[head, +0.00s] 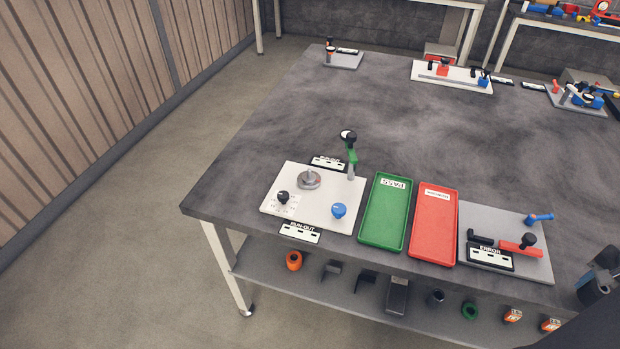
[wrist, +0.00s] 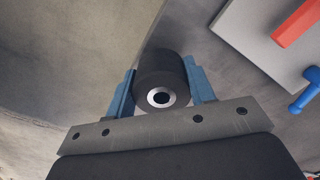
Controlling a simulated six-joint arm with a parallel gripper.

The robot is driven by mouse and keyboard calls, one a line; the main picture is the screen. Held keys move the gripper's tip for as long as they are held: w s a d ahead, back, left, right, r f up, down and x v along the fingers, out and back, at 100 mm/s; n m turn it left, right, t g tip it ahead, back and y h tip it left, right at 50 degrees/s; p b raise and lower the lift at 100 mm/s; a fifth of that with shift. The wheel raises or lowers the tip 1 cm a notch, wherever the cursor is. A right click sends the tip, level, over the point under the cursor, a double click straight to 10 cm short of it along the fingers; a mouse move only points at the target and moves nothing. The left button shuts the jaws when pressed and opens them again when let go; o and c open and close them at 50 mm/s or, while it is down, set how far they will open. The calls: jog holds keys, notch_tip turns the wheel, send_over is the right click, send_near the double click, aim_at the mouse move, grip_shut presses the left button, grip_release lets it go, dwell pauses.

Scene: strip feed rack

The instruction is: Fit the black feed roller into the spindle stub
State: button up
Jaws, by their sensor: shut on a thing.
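My gripper (head: 595,280) is at the lower right edge of the head view, by the table's front right. In the wrist view its two blue fingers are shut on the black feed roller (wrist: 160,66), one finger on each side. The roller's end face shows a white hub with a dark bore. A grey metal disc with a short upright stub (head: 309,178) stands on the pale plate (head: 272,207) at the table's front left; it looks like the spindle stub. The roller is well to the right of it and apart from it.
The plate also carries a black knob (head: 283,197), a blue knob (head: 339,210) and a green lever (head: 351,155) standing tall behind. A green tray (head: 369,238) and a red tray (head: 434,254) lie right of it, then a grey plate (head: 540,268) with handles. The table's middle is clear.

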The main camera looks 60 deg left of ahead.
aim_at(310, 179)
dwell(0.5)
